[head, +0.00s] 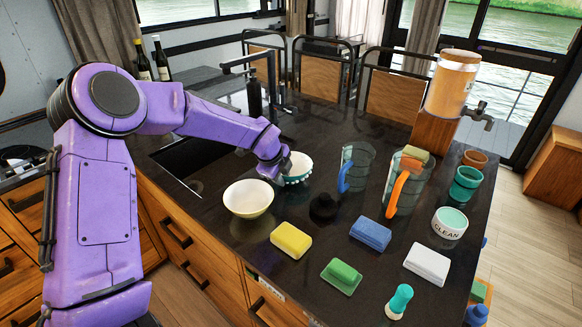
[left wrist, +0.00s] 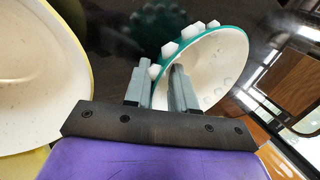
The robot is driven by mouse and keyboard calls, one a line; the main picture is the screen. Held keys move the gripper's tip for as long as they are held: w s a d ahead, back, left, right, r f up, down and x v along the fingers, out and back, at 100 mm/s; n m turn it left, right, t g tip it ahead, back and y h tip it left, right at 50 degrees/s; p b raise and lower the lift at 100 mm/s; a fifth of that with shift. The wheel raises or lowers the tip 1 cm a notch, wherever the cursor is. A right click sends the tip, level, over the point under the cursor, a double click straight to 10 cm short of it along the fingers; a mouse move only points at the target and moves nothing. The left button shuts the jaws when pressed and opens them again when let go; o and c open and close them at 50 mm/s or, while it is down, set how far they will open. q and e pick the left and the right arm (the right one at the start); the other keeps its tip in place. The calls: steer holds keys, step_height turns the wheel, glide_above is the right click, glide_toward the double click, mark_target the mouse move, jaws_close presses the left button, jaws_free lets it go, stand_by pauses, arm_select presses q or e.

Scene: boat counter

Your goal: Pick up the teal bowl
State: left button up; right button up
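The teal bowl (head: 299,168) has a teal rim, a white inside and white knobs around its outside. It is on the far side of the cream bowl in the head view. My left gripper (head: 286,163) is at its left edge. In the left wrist view, the fingers (left wrist: 165,88) are close together with the teal bowl's wall (left wrist: 218,68) between them, one finger outside and one inside. The gripper looks shut on that wall. I cannot tell whether the bowl touches the counter. My right gripper is not in view.
The cream bowl (head: 248,199) stands close by on the near side. To the right stand two clear pitchers (head: 357,168) (head: 402,190). A yellow sponge (head: 291,240), a blue sponge (head: 370,234) and a dark round thing (head: 322,207) lie nearer. The faucet (head: 250,62) rises behind.

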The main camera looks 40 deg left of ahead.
arm_select(q)
steer(key=shift+w+f, duration=0.3)
steer(key=shift+f, duration=0.25)
steer(key=shift+s+r, duration=0.15)
jaws_close()
steer(key=shift+r, duration=0.1)
